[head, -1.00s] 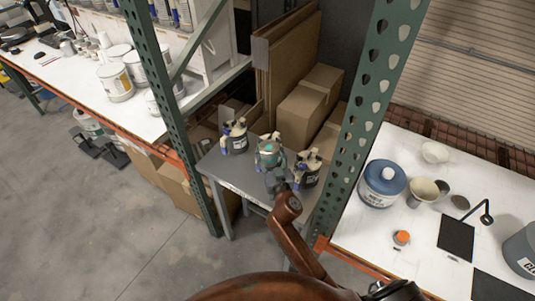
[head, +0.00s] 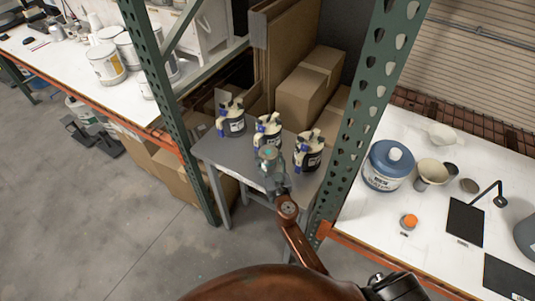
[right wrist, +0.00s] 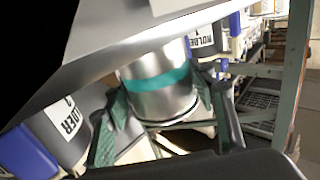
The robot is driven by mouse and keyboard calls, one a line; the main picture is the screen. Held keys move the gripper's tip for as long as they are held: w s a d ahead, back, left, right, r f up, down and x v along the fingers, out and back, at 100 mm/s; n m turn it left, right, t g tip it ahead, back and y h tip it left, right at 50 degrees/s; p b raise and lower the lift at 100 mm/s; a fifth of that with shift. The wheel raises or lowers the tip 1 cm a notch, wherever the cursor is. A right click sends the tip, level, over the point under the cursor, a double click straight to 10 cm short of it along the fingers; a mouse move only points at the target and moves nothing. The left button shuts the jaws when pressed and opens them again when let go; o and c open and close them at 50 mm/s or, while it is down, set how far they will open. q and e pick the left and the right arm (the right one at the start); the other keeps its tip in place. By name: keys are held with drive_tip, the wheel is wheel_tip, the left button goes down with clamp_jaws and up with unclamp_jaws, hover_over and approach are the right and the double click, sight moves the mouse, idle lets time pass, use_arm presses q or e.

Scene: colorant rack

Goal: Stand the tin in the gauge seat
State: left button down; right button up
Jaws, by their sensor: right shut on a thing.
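The tin (right wrist: 158,85) is a silver cylinder with a teal band, upright between the fingers of my right gripper (right wrist: 160,118) in the right wrist view. My right gripper (head: 270,160) is shut on it, and the tin's top (head: 267,152) shows small in the head view. The gripper holds it over the front part of a small grey table, just in front of the middle of three dark holders (head: 268,130). I cannot pick out the gauge seat for certain. My left gripper is not in view.
More holders stand at the left (head: 231,120) and right (head: 308,150) of the grey table (head: 222,153). Green rack posts (head: 158,85) flank it, with cardboard boxes (head: 305,90) behind. The right bench (head: 360,215) carries a blue-lidded tub (head: 386,166), cups and black mats.

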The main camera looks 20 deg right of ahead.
drive_tip(key=shift+f, duration=0.2)
drive_tip(key=shift+f, duration=0.15)
drive_tip(key=o, duration=1.5)
drive_tip(key=shift+c, duration=0.2)
